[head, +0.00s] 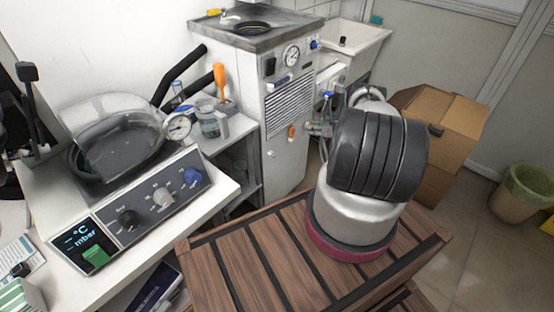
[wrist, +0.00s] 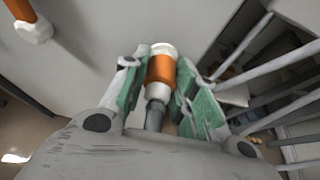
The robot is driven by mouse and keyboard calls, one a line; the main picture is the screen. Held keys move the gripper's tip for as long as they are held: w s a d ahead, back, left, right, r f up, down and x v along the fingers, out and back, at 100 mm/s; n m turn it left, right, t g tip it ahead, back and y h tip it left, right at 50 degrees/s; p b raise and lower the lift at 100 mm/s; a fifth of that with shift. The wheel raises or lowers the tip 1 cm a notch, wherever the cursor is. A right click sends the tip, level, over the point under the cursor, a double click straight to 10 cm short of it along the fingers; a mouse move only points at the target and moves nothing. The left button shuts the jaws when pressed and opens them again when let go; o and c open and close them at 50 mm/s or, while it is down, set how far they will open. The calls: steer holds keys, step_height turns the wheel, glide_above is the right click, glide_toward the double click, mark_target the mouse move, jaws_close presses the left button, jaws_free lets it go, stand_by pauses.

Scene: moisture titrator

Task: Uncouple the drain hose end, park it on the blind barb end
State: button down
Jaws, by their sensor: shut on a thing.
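My gripper (wrist: 160,75) is shut on an orange fitting, which I take to be the drain hose end (wrist: 160,69), with green pads on both sides of it. A pale ring shows at its far end and a dark grey stem at its near end. I cannot tell whether it is seated on anything. Another orange piece with a white tip (wrist: 32,30) shows at the upper left of the wrist view, apart from the gripper; it may be the blind barb end. In the head view my gripper (head: 318,129) is beside the cabinet front, partly hidden by my arm. A small orange piece (head: 291,131) is on that front.
The grey cabinet (head: 285,155) has a gauge and a vent grille. Metal rods (wrist: 265,75) lie close on the right of the wrist view. A cardboard box (head: 438,120) and a sink (head: 350,45) stand behind my arm. A vacuum oven-like unit (head: 150,200) is at left.

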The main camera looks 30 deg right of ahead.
steer(key=c, duration=1)
jaws_free()
steer(key=shift+c, duration=0.2)
steer(key=v, duration=0.8)
stand_by(0.7)
steer(key=v, duration=1.2)
